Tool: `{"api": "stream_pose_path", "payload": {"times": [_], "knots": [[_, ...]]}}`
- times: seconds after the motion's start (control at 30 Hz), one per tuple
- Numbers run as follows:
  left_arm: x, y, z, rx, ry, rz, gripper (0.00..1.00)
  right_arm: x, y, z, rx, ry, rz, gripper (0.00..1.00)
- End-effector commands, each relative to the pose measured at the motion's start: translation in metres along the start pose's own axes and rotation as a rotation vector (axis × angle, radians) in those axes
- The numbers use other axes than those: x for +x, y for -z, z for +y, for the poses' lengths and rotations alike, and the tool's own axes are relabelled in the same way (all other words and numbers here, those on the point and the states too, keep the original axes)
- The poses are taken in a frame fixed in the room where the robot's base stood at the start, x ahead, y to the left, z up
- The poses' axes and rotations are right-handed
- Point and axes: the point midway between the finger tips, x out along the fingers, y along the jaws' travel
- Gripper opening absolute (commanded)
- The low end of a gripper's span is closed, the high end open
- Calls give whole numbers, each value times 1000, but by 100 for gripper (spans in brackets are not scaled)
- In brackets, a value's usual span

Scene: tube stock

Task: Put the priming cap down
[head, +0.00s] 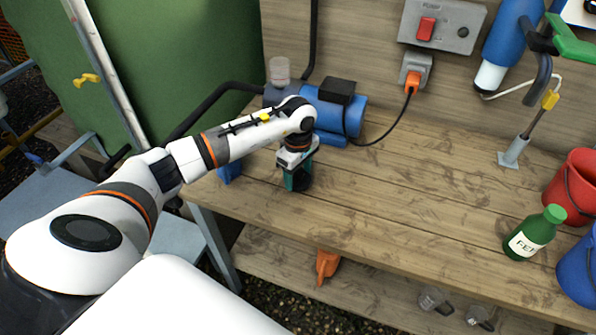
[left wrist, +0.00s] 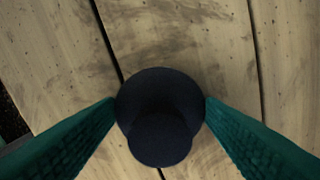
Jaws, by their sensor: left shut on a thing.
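The priming cap (left wrist: 160,115) is a dark, round piece with a narrower knob. In the left wrist view it sits between the two teal fingers, which touch it on both sides. My left gripper (head: 299,183) is shut on it, pointing down at the left part of the wooden workbench (head: 400,190), in front of the blue pump (head: 340,112). In the head view the cap is mostly hidden by the fingers. I cannot tell whether its underside touches the planks. My right gripper is not in view.
A clear pot (head: 280,70) stands at the pump's left. A black cable runs to an orange plug (head: 412,78). A green bottle (head: 535,233), a red bucket (head: 574,186) and a blue bucket (head: 578,268) are at the right. The bench's middle is clear.

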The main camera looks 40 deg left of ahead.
Motion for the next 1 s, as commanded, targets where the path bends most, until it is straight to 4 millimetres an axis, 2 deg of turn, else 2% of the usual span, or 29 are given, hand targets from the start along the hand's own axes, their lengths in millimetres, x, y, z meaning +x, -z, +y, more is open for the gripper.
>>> {"api": "stream_pose_path", "payload": {"times": [0.37,0.4,0.5,0.83,0.93,1.0], "knots": [[6,0,0,0,2,-1,39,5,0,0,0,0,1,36],[4,0,0,0,2,0,69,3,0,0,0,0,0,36],[4,0,0,0,2,0,84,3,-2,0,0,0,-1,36],[1,0,0,0,2,0,84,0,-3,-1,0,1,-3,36],[-7,-1,-1,0,5,0,84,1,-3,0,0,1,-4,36],[-19,-1,-2,1,6,-2,84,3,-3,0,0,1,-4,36]]}}
